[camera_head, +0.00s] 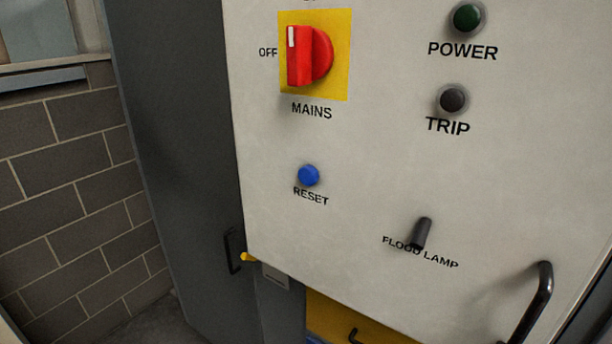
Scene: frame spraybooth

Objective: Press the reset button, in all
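The reset button (309,175) is a round blue push button on the pale grey front panel (365,190), with the word RESET printed below it. Nothing covers it. From this view I cannot tell whether it is pressed in. Neither my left gripper nor my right gripper shows in the head camera view.
Above the button is the red MAINS rotary switch (310,55) on a yellow plate. A green POWER lamp (467,18), a dark TRIP lamp (453,99) and a black FLOOD LAMP toggle (421,233) are to the right. A black handle (533,303) sticks out at lower right.

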